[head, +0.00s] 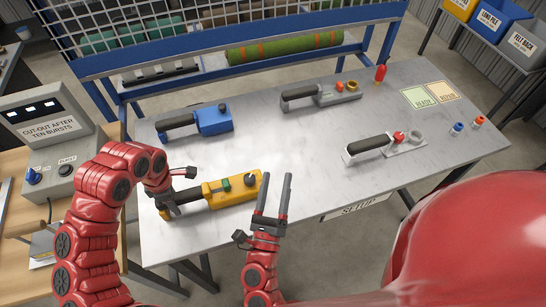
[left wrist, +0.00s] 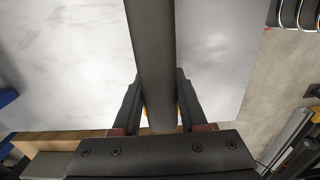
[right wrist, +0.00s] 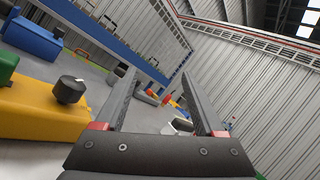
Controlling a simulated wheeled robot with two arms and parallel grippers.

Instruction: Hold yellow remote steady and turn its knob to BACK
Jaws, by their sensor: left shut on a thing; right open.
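The yellow remote (head: 222,194) lies near the front edge of the grey table, its black handle (head: 190,201) pointing left. A green part and a black knob (head: 250,180) sit on its body; the knob's marking is too small to read. My left gripper (head: 169,204) is shut on the handle; the dark handle (left wrist: 153,50) runs between its fingers in the left wrist view. My right gripper (head: 276,180) is open and empty, just right of the knob end. In the right wrist view the knob (right wrist: 70,89) stands left of its fingers, apart from them.
A blue remote (head: 214,120), a grey remote (head: 325,97) and a white remote (head: 385,146) lie farther back and right. A red bottle (head: 381,74) stands at the back edge. A control box (head: 50,150) stands left. The table's middle is clear.

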